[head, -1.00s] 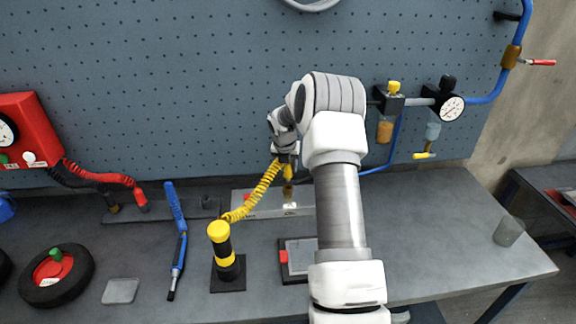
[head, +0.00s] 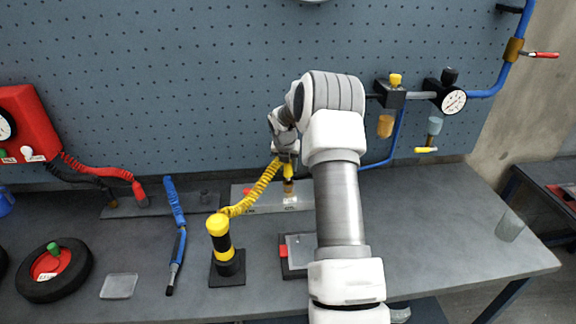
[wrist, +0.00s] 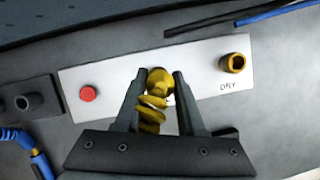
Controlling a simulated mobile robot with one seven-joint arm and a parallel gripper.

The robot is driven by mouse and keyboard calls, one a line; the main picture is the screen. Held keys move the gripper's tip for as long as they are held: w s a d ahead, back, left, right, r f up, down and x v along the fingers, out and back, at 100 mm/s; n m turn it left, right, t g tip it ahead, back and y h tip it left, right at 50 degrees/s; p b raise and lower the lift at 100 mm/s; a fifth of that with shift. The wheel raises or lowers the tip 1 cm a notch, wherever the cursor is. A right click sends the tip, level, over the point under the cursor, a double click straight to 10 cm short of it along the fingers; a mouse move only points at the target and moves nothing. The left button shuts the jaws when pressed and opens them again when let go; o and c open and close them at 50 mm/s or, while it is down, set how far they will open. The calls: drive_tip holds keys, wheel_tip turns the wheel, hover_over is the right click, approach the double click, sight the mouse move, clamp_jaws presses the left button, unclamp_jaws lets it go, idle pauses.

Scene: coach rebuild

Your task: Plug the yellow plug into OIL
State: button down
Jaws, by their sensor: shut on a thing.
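My gripper (head: 287,158) is shut on the yellow plug (wrist: 157,84), above the pale panel (wrist: 112,72) on the bench. The plug's yellow coiled cord (head: 262,188) runs left to a black-and-yellow post (head: 222,245). In the wrist view the plug is over the middle of the panel, between a red button (wrist: 88,94) and a brass socket (wrist: 234,63) marked DRY. A label beside the plug is mostly covered by my fingers. Any socket under the plug is hidden, so I cannot tell whether the plug touches one.
A dark block with a round hole (wrist: 28,102) and a blue hose tool (head: 178,245) lie left of the panel. A framed tray (head: 299,253) lies in front. Dark and blue lines pass behind the panel. The bench's right side is mostly clear, except a clear cup (head: 509,228).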

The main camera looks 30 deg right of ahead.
drive_tip(key=shift+f+b, duration=0.6)
drive_tip(key=shift+f, duration=0.75)
drive_tip(key=shift+c, duration=2.1)
unclamp_jaws()
